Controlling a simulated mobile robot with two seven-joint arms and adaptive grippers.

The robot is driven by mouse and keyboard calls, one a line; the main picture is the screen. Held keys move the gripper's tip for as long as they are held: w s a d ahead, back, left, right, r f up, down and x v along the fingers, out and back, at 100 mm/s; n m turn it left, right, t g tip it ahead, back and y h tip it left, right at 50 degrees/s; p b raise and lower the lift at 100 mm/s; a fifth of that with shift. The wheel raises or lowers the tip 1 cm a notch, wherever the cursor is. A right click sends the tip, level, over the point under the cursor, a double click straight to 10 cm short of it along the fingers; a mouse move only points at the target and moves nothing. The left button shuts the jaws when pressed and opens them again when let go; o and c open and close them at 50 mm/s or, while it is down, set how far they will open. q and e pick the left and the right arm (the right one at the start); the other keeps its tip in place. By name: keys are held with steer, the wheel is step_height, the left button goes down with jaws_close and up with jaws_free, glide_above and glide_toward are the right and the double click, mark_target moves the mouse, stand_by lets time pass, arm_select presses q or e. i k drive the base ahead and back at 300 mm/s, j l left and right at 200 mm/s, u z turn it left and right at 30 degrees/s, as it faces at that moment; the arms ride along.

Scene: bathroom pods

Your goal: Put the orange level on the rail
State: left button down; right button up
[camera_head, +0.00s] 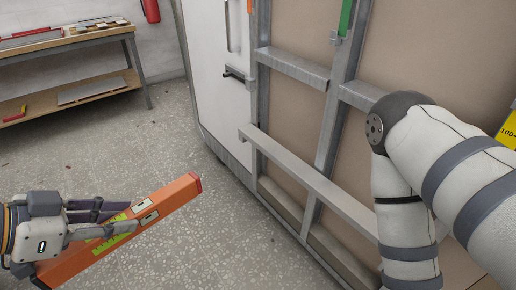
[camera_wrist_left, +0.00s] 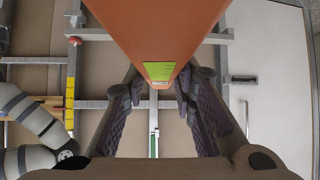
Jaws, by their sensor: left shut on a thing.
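The orange level (camera_head: 168,199) is a long bar with yellow-green vial windows and a red end cap. My left gripper (camera_head: 112,217) is shut around it at the lower left of the head view, above the floor. The level slants, its far end up and to the right. In the left wrist view the level (camera_wrist_left: 160,30) passes between the two fingers. The grey rail (camera_head: 310,180) runs across the wall frame, to the right of the level and apart from it. My right arm covers part of the frame at the right; its gripper is out of view.
A wooden workbench (camera_head: 70,42) with tools and a lower shelf stands at the back left. A white door panel (camera_head: 215,75) with a handle adjoins the frame. A green level (camera_head: 345,18) is upright on a stud. The speckled floor (camera_head: 240,235) between is open.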

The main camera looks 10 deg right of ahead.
mark_target(302, 169)
steer(key=i+j+z, duration=0.15)
steer(key=z, duration=0.25)
steer(key=i+j+z, duration=0.2)
steer(key=z, duration=0.15)
steer(key=i+j+z, duration=0.15)
steer(key=j+z, duration=0.25)
steer(key=i+j+z, duration=0.1)
steer(key=z, duration=0.25)
steer(key=i+j+z, duration=0.1)
steer(key=j+z, duration=0.6)
steer(key=j, duration=0.15)
steer(key=j+z, duration=0.35)
steer(key=i+j+z, duration=0.1)
steer(key=i+j, duration=0.3)
